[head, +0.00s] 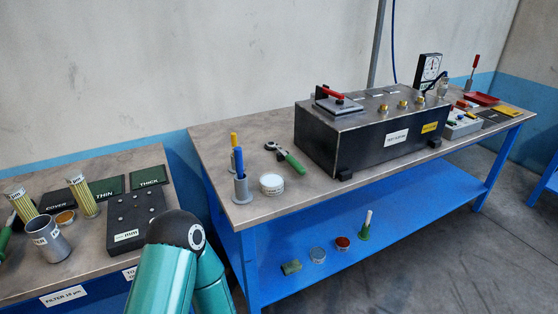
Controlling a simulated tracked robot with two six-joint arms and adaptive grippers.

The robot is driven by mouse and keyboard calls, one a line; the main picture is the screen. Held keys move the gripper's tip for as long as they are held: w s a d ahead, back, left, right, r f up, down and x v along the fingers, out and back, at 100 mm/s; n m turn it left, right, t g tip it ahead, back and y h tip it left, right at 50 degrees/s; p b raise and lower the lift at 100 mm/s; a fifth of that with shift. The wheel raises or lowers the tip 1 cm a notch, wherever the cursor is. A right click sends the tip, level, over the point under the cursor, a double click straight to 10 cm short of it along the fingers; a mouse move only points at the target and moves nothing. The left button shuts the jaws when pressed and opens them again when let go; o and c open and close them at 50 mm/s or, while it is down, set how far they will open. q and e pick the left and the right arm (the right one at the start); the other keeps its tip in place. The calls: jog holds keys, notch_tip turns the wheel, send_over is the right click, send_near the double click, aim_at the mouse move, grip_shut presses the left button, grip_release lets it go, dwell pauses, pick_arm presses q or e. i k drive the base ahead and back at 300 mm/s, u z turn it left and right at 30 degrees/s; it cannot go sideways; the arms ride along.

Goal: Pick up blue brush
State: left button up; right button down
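The blue brush (239,162) stands upright in a grey holder (241,189) near the left end of the right-hand table. Only its blue handle shows; its lower end is hidden in the holder. A yellow-handled tool (234,140) stands just behind it, its lower part hidden. A teal link of one of my arms rises at the bottom, left of centre, well short of the brush in the picture. Neither of my grippers is in view.
Beside the holder are a white-lidded round jar (271,184) and a green-handled tool (291,160). A large black test box (365,130) stands to the right. The left table (90,265) carries cups, tubes and dark plates. Several small items lie on the blue lower shelf (385,210).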

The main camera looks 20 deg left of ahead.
aim_at(238, 152)
jog(key=u, duration=0.1)
jog(key=i, duration=1.05)
jog(key=u, duration=0.5)
